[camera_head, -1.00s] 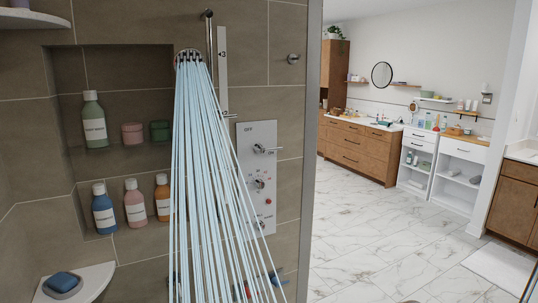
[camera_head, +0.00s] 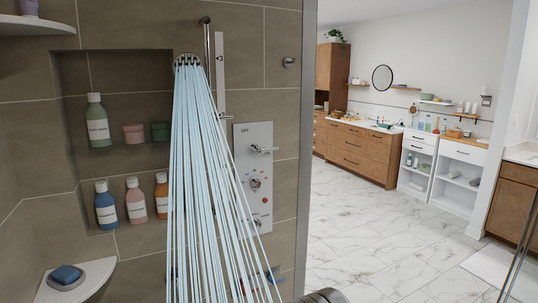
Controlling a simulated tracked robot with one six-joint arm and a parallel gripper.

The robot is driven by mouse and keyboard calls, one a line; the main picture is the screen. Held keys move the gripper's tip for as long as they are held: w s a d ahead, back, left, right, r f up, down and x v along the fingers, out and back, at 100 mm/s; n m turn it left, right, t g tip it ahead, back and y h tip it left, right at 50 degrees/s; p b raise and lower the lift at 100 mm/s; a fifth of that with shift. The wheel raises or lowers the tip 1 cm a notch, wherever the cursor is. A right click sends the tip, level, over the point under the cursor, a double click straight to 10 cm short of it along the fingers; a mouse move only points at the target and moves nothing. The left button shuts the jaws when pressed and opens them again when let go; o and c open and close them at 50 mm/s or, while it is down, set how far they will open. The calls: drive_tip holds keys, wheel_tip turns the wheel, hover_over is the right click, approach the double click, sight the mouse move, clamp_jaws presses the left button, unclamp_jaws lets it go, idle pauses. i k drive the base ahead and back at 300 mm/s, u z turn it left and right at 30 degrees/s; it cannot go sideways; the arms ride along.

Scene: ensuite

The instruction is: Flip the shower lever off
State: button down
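The shower lever (camera_head: 260,149) is a small metal handle near the top of a pale control panel (camera_head: 243,205) on the tiled wall. It points right, toward the "ON" mark; "OFF" is printed above it. Water (camera_head: 205,190) streams down from the shower head (camera_head: 187,61) to the left of the panel and crosses in front of its lower left edge. My gripper is not recognisable in view. A rounded dark grey metal part, perhaps of my arm, shows at the bottom edge right of the water.
A wall niche on the left holds several bottles, such as a blue one (camera_head: 105,207), and small tubs. A corner shelf (camera_head: 83,285) holds a soap dish. Right of the wall's edge, marble floor (camera_head: 365,225) lies open before wooden cabinets (camera_head: 360,155).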

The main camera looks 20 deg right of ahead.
sight(254, 148)
drive_tip(key=i, duration=1)
